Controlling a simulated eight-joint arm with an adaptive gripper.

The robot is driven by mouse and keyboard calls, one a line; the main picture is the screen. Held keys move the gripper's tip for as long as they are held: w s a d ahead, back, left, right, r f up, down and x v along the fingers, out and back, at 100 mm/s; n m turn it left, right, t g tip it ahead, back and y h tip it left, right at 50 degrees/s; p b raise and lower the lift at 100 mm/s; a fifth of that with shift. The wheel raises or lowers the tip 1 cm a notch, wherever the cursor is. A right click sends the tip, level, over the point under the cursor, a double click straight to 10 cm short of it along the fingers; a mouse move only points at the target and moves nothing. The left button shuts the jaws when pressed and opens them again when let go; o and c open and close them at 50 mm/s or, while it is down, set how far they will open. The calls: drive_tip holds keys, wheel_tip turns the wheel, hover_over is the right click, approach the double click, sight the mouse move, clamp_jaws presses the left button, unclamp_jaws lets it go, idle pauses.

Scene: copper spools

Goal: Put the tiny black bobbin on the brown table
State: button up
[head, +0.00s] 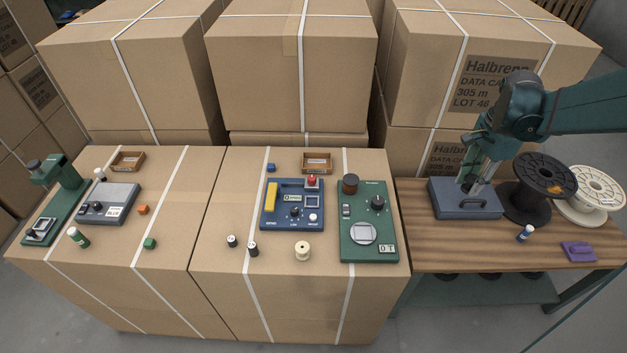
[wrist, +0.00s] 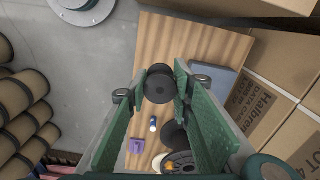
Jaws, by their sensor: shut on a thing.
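My gripper (head: 474,182) is at the right in the head view, over the brown table (head: 420,240). It is shut on a small black bobbin (wrist: 160,86), which shows between the fingertips in the wrist view with a round face toward the camera. In the head view the bobbin is small and partly hidden by the fingers. The fingertips appear in front of or just above the blue-grey case (head: 450,206); I cannot tell the exact gap. The brown table also shows in the wrist view (wrist: 190,40), behind the bobbin.
A large black spool (head: 530,205) and a white spool (head: 592,195) stand right of the gripper. A small blue-and-white cylinder (head: 525,233) and a purple object (head: 578,251) are on the table. The table's front left is clear. Large cartons (head: 440,80) rise behind.

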drive_tip(key=a+p, duration=0.1)
drive_tip(key=a, duration=1.1)
drive_tip(key=n+p, duration=0.3)
hover_over(328, 255)
wheel_tip(328, 255, down, 5)
drive_tip(key=shift+f, duration=0.1)
idle(0.4)
drive_tip(key=shift+f+b, duration=0.65)
drive_tip(key=shift+f, duration=2.2)
drive_tip(key=shift+f, duration=0.15)
drive_tip(key=shift+f+b, duration=0.55)
drive_tip(key=shift+f, duration=1.35)
